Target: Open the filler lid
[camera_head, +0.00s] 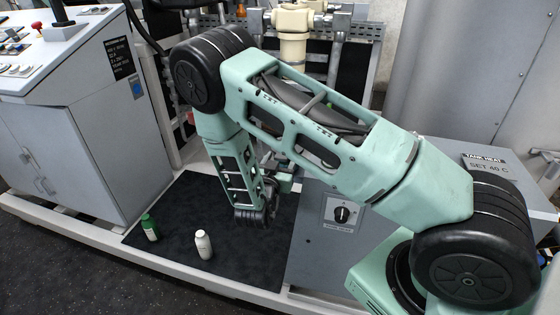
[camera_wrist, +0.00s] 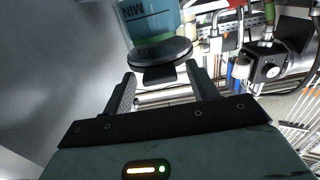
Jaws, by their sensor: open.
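In the wrist view, a dark round lid (camera_wrist: 160,53) with a black tab (camera_wrist: 158,75) sits at the end of a blue cylinder (camera_wrist: 150,20) with "MIN" printed on it. I take this to be the filler lid; it appears shut against the cylinder. My gripper (camera_wrist: 161,74) is open, with one finger on either side of the tab. The tab lies between the fingertips and nothing is gripped. I cannot tell whether a finger touches it. In the head view, my arm hides the lid and most of my gripper.
A control cabinet (camera_head: 85,130) is at the left. Pipes (camera_wrist: 265,65) show right in the wrist view.

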